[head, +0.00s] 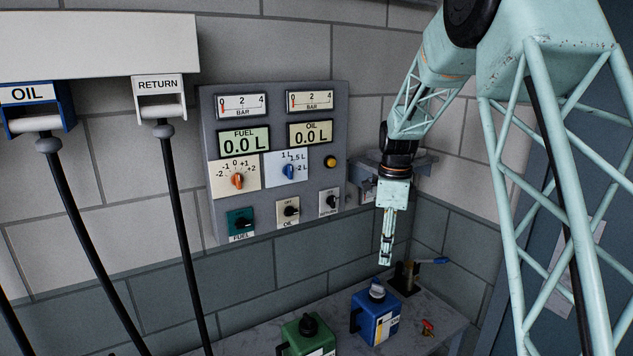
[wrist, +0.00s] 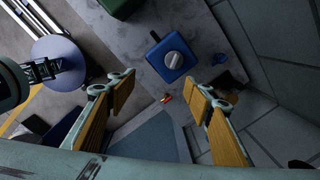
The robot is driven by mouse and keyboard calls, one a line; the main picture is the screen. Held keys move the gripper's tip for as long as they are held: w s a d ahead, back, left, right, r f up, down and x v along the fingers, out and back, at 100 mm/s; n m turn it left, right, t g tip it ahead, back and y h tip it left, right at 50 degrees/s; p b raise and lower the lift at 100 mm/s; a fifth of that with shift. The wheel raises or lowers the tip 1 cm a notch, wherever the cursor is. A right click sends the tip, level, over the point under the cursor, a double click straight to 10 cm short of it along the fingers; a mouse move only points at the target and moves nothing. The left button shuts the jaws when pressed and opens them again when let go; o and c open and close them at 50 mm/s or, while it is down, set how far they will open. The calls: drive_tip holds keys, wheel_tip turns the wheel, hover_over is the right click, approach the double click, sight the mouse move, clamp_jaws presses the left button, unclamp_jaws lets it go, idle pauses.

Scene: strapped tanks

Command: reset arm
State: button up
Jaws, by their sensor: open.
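My arm is pale green lattice and reaches down from the upper right in the head view. My gripper (head: 385,255) hangs pointing down in front of the wall, above the bench and apart from everything. In the wrist view my gripper (wrist: 161,100) shows two wide-apart fingers with yellow-brown pads and nothing between them. Below it stands a blue tank (head: 376,314) with a grey cap; it also shows in the wrist view (wrist: 172,62). A green tank (head: 308,338) with a black cap stands to its left, partly cut off by the frame's bottom edge.
A grey control panel (head: 275,160) with gauges, displays and knobs is on the wall. OIL (head: 37,105) and RETURN (head: 160,98) holders with black hoses are at left. A small red item (head: 428,327) and a blue-handled device (head: 408,275) are on the bench (head: 400,343).

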drive_tip(key=s+r+n+t+b, duration=0.15)
drive_tip(key=s+r+n, duration=0.5)
drive_tip(key=s, duration=0.75)
drive_tip(key=s+r+n+b, duration=0.2)
drive_tip(key=s+r+n, duration=0.2)
drive_tip(key=s+r, duration=0.75)
drive_tip(key=s+f+n+t+b, duration=0.1)
drive_tip(key=s+n, duration=0.4)
drive_tip(key=s, duration=1)
drive_tip(key=s+f+n+t+b, duration=0.1)
drive_tip(key=s+f+n, duration=0.3)
drive_tip(key=s, duration=1.1)
drive_tip(key=shift+n+b, duration=0.3)
drive_tip(key=shift+n, duration=0.55)
